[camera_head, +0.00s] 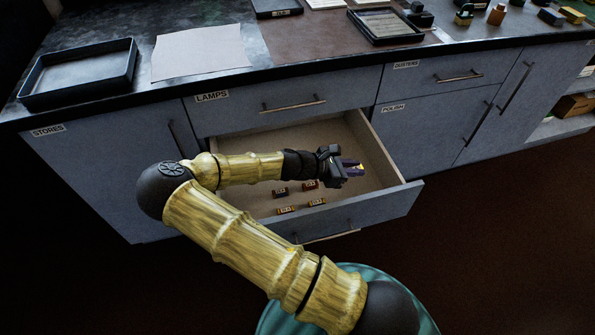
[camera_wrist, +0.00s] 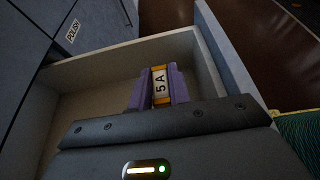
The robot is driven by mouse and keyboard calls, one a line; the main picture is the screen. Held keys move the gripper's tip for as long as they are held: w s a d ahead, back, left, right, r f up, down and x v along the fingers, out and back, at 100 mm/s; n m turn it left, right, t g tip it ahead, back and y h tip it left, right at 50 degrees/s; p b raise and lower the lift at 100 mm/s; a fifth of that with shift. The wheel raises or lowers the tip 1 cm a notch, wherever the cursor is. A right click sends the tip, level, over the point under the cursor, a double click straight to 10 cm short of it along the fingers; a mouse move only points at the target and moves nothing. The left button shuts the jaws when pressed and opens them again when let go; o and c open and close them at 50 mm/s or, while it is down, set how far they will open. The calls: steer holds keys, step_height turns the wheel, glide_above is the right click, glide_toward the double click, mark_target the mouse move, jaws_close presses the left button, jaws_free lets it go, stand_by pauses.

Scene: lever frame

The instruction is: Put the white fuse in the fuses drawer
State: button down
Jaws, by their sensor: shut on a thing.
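My gripper (camera_head: 352,168) is shut on a small fuse (camera_wrist: 160,84), which shows a white face marked "5A" and yellow-orange ends between the purple fingers. In the head view only a yellow bit of this fuse (camera_head: 360,167) shows. My gripper is over the right part of an open drawer (camera_head: 388,203). Its exact height above the drawer floor is hard to tell. Several brown-orange labelled pieces (camera_head: 317,202) lie on the drawer floor, left of and nearer than my gripper. The open drawer's own label is not readable here.
The LAMPS drawer (camera_head: 285,106) above is shut, as are the DUSTERS drawer (camera_head: 445,78) and the POLISH door (camera_head: 425,125). The counter holds a black tray (camera_head: 130,68), a pale sheet (camera_head: 200,52) and another tray (camera_head: 412,36). The drawer floor around my gripper is bare.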

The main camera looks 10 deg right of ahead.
steer(key=shift+f+b, duration=0.85)
steer(key=shift+f, duration=2.3)
steer(key=shift+f, duration=0.1)
steer(key=shift+f+b, duration=0.55)
steer(key=shift+f, duration=1.2)
steer(key=shift+f, duration=0.6)
steer(key=c, duration=1.3)
jaws_free()
